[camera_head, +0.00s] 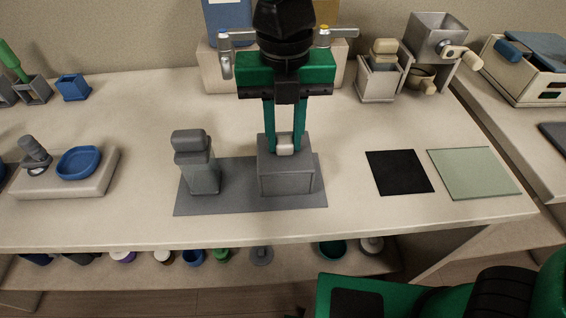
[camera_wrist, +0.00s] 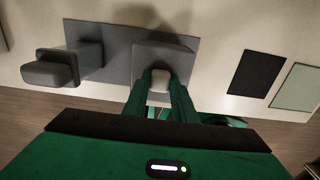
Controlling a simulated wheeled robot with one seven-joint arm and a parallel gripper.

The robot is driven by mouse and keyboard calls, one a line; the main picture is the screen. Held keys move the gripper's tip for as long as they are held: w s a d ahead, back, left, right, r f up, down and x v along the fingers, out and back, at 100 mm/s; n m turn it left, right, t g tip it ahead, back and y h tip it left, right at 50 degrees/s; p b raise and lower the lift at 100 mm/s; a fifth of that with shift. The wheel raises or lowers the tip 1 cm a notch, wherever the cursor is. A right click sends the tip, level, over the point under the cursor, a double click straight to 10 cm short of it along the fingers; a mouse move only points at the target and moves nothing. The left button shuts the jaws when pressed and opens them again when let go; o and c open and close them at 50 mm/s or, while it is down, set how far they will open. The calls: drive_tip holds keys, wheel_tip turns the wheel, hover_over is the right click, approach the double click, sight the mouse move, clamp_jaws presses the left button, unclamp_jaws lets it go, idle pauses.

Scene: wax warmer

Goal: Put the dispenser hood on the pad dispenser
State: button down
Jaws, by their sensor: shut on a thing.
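A grey square box with a pale knob on top, which looks like the dispenser hood (camera_head: 286,180), stands at the right part of a grey mat (camera_head: 240,203). It also shows in the wrist view (camera_wrist: 178,52). My gripper (camera_head: 285,147) points down from above, its green fingers shut on the pale knob (camera_wrist: 160,82). I cannot tell whether the pad dispenser is under or inside the box, nor whether the box touches the mat. A grey holder with a dark rounded top (camera_head: 201,175) stands upright on the mat to the left, apart from the box.
A black square (camera_head: 400,172) and a pale green plate (camera_head: 474,172) lie to the right. A pale block with a blue dish (camera_head: 79,162) stands at left. A cream holder (camera_head: 377,82) and a hopper device (camera_head: 436,40) stand behind right. Table is clear between mat and black square.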

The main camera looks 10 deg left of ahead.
drive_tip(key=shift+r, duration=1.35)
drive_tip(key=shift+r, duration=0.1)
